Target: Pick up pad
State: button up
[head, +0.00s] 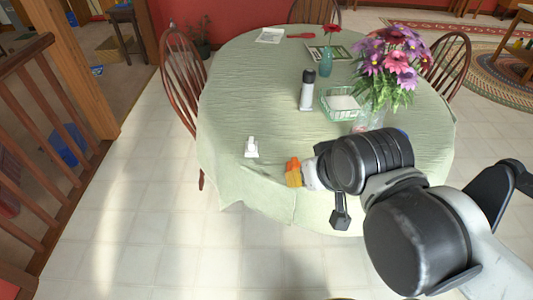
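A flat white sheet or pad (270,35) lies near the far left edge of the round table (235,110); it is small, and I cannot tell for sure that it is the pad. My arm reaches in from the lower right over the near right part of the table. My gripper (340,212) is partly hidden by the arm, with a dark part hanging at the near table edge. It is far from the white pad. I cannot see whether its fingers are open or shut.
A small white object (251,149), an orange-yellow object (293,172), a dark-topped bottle (307,90), a green basket (335,113), a teal vase (326,65), a flower bouquet (392,60) and a red item (300,36) are around the table. Chairs surround it. The table's left part is clear.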

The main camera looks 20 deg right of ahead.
aim_at(252, 145)
jog(key=z, duration=4.75)
jog(key=u, duration=4.9)
jog(key=i+j+z, duration=0.2)
jog(key=z, duration=0.25)
jog(key=i+j+z, duration=0.1)
jog(key=j+z, duration=1.3)
jog(key=i+l, duration=0.05)
